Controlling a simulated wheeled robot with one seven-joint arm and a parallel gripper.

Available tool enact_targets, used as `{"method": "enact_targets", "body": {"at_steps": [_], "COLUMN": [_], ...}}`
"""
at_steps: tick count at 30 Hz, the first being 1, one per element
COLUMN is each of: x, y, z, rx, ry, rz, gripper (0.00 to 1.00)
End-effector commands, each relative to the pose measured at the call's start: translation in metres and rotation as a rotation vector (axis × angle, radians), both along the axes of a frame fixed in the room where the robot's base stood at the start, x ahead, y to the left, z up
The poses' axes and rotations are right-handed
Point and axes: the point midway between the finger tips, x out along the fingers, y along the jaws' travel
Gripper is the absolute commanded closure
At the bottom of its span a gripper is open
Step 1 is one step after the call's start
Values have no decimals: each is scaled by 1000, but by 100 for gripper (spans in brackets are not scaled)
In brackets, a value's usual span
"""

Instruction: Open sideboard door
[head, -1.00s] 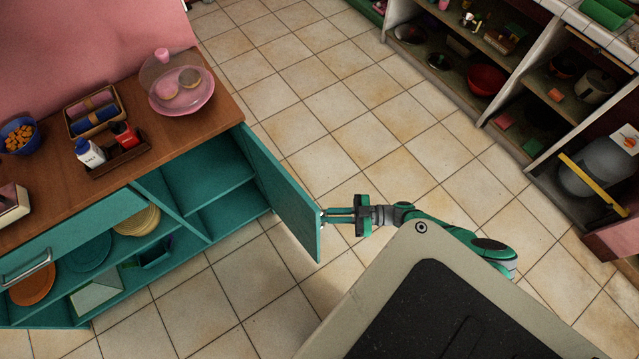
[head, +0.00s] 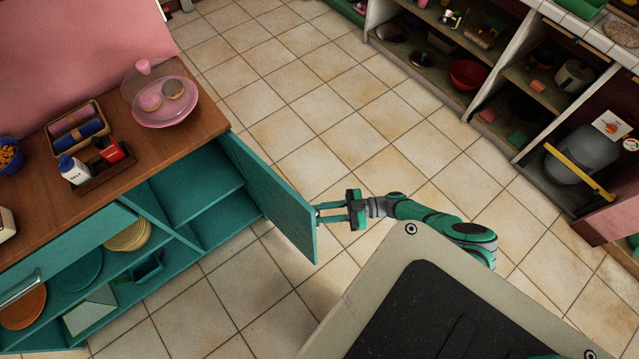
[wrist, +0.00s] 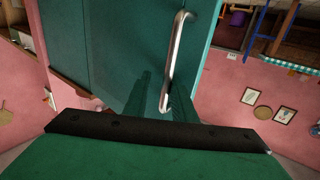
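The teal sideboard (head: 75,228) with a wooden top is at the left in the head view. Its right-hand door (head: 272,198) stands wide open, swung out from the front, and the empty shelved compartment (head: 215,205) behind it shows. My gripper (head: 320,212) is at the door's outer face near its free edge. In the wrist view, the silver bar handle (wrist: 177,60) runs upright on the teal door (wrist: 110,55). The fingers of my gripper (wrist: 160,103) stand close on both sides of the handle's lower end and appear shut on it.
A glass-domed pink stand (head: 165,110), a bottle tray (head: 105,172) and a basket (head: 75,130) stand on the sideboard top. Open pot shelves (head: 510,60) line the upper right. The tiled floor (head: 300,90) between is clear.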

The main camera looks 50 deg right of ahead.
Motion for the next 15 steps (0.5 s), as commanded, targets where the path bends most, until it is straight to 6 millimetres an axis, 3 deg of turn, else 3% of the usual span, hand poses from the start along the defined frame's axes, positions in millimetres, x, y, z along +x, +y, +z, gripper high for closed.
{"method": "enact_targets", "body": {"at_steps": [15], "x": [-4], "y": [-1], "z": [1], "rx": [3], "ry": [-1], "rz": [5], "gripper": [72]}}
